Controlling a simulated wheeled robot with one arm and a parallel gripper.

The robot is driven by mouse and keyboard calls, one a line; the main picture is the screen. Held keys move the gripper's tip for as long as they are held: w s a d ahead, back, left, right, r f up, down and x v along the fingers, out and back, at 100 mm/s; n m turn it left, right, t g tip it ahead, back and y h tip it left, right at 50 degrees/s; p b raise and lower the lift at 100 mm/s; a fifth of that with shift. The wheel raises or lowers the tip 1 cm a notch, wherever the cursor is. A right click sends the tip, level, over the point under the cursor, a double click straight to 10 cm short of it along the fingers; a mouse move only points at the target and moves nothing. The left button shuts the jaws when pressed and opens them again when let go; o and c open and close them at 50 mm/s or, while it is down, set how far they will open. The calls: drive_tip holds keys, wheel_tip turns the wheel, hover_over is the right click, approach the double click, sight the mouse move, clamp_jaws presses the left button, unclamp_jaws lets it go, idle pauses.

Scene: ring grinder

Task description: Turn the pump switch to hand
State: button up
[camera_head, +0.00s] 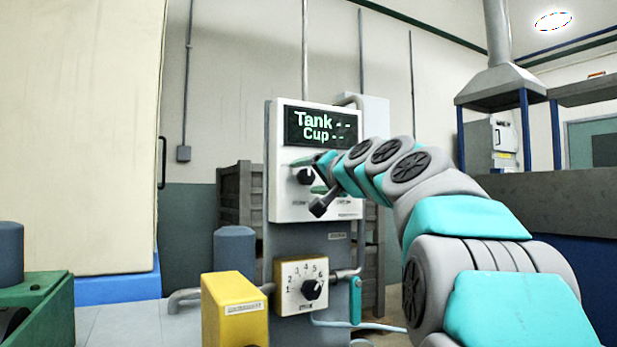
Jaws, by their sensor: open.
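A white control panel (287,210) stands in the middle of the camera_head view, with a display reading "Tank --" and "Cup --". A dark round knob (304,176) sits on its face below the display. The small print around it is too small to read, so I cannot tell for sure that it is the pump switch or where it points. My gripper (316,184) is open in front of the panel, beside the knob, and partly covers the panel face. I cannot tell whether a finger touches the knob.
Pipes run beside the panel's grey post (300,245). A green machine part (40,305) is at the lower left.

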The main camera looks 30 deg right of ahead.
drive_tip(key=shift+c, duration=0.3)
clamp_jaws()
idle(0.5)
